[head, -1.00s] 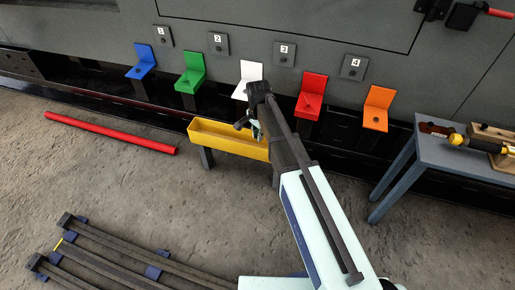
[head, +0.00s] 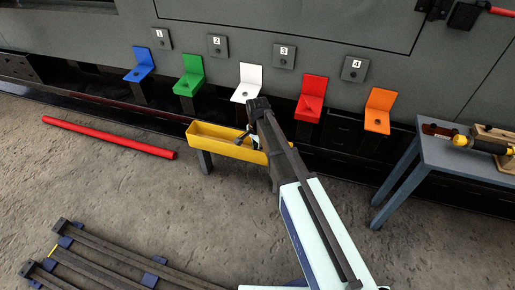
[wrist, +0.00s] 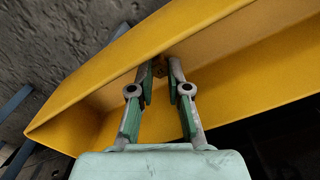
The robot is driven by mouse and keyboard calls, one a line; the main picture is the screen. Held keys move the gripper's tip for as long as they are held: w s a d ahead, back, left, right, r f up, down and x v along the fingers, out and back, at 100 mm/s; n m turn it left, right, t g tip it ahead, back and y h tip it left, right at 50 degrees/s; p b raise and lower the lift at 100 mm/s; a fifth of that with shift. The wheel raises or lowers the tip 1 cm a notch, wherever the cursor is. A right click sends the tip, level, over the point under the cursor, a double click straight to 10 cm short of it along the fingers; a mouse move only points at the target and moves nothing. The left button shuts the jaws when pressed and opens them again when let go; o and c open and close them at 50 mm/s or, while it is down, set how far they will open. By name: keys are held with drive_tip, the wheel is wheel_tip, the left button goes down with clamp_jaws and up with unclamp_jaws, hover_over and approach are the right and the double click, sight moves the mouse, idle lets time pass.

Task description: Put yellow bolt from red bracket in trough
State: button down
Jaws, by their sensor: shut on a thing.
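The red bracket (head: 312,92) is on the dark rail, with a dark spot on its ledge and no yellow bolt showing there. The yellow trough (head: 213,140) stands on legs in front of the brackets. My gripper (wrist: 160,66) points down into the trough in the wrist view, between its long walls. Its fingertips are close together on a small brownish-yellow thing, the bolt (wrist: 159,69), mostly hidden by the fingers and hard to tell from the trough. In the head view my arm covers the right part of the trough and most of the gripper.
Blue (head: 139,65), green (head: 189,75), white (head: 248,83) and orange (head: 378,110) brackets share the rail behind the trough. A grey-blue table (head: 450,155) with tools stands at right. A red bar (head: 110,137) lies on the floor at left.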

drive_tip(key=c, duration=1.1)
unclamp_jaws()
drive_tip(key=shift+c, duration=0.2)
